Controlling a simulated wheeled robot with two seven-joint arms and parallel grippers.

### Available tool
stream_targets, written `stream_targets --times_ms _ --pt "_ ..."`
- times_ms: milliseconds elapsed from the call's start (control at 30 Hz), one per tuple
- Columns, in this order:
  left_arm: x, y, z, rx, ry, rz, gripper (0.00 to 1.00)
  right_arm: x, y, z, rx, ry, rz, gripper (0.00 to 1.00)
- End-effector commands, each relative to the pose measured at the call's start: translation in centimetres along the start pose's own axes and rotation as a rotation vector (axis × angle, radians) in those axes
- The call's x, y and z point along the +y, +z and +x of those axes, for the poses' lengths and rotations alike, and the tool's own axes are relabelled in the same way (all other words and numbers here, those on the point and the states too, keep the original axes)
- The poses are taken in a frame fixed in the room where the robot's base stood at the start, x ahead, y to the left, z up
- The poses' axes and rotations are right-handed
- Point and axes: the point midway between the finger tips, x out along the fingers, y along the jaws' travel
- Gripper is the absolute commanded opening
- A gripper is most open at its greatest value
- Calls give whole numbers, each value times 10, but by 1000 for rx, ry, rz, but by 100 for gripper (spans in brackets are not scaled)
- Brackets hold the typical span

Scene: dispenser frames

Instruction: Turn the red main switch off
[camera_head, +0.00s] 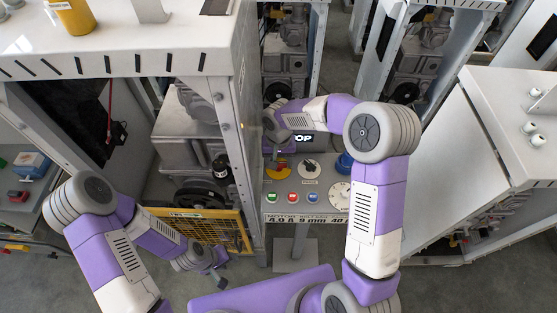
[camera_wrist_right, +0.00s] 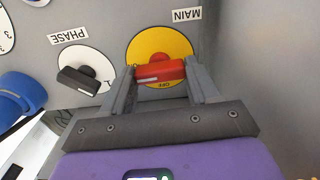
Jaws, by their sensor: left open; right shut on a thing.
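The red main switch (camera_wrist_right: 158,72) sits on a round yellow plate (camera_wrist_right: 172,44) under a label reading MAIN, upside down in the right wrist view. Its bar lies nearly level in that view, near the word OFF on the plate. My right gripper (camera_wrist_right: 160,75) is shut on the red switch, a finger at each end of the bar. In the head view the yellow plate (camera_head: 276,173) shows at the panel's upper left, partly hidden by my right arm. My left gripper (camera_head: 214,274) is open, low and in front of the yellow mesh guard, away from the panel.
The panel (camera_head: 305,215) also carries a black PHASE knob (camera_wrist_right: 78,78), a blue knob (camera_head: 345,163), a white dial (camera_head: 341,195) and red, green and blue buttons. A grey cabinet wall stands close beside the main switch. The yellow mesh guard (camera_head: 205,230) is left of the panel.

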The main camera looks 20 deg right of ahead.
Motion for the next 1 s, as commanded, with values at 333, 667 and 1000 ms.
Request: stream_targets --times_ms 333,667,1000 --pt "-1 0 3 0 0 0 43 0 0 0 1 0 -231 29" --pt "-1 0 3 0 0 0 43 0 0 -1 1 0 -544 29" --pt "0 0 1 0 0 0 43 0 0 -1 1 0 -866 29"
